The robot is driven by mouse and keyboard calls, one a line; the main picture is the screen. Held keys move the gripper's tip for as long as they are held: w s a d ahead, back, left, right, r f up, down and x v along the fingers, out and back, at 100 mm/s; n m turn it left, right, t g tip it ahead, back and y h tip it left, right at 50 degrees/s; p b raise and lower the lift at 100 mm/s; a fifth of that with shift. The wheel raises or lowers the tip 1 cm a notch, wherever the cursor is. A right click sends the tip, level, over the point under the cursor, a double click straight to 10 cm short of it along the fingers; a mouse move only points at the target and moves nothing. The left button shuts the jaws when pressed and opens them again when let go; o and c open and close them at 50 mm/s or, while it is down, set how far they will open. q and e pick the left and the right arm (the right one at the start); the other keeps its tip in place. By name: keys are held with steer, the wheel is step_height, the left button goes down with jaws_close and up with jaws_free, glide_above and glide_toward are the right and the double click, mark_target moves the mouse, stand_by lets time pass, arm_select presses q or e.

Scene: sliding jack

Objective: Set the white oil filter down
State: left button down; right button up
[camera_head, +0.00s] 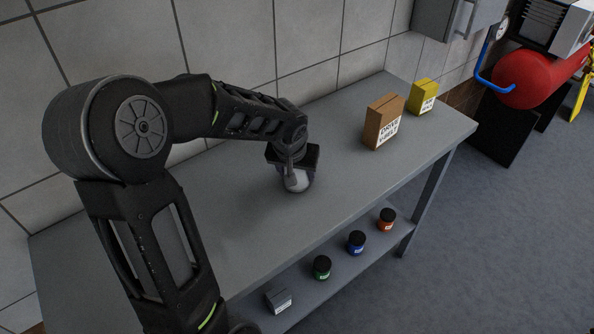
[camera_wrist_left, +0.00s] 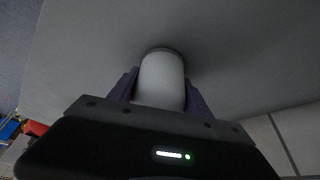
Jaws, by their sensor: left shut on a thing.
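The white oil filter (camera_head: 297,181) is a small white cylinder in the head view, upright and low over the grey workbench top (camera_head: 340,180). My left gripper (camera_head: 293,172) is above it and shut on it. In the left wrist view the filter (camera_wrist_left: 162,80) sits between the two dark fingers of the left gripper (camera_wrist_left: 162,92), its far end at or very near the bench surface (camera_wrist_left: 230,50). I cannot tell for sure whether it touches the bench. My right gripper is not in view.
A brown drive belt box (camera_head: 383,122) and a yellow box (camera_head: 424,97) stand on the bench to the right. The lower shelf holds a green jar (camera_head: 322,267), a blue jar (camera_head: 356,242), an orange jar (camera_head: 387,219) and a grey box (camera_head: 279,300). The bench around the filter is clear.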

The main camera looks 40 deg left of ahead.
arm_select(q)
steer(key=shift+f, duration=0.15)
steer(key=shift+f+b, duration=0.1)
steer(key=shift+b, duration=0.2)
steer(key=shift+c, duration=2.4)
jaws_free()
steer(key=shift+r+p, duration=0.35)
steer(key=shift+p, duration=0.1)
steer(key=v, duration=1.1)
steer(key=shift+s+d+r+b, duration=0.15)
steer(key=shift+s+r+b, duration=0.15)
steer(key=shift+b, duration=0.05)
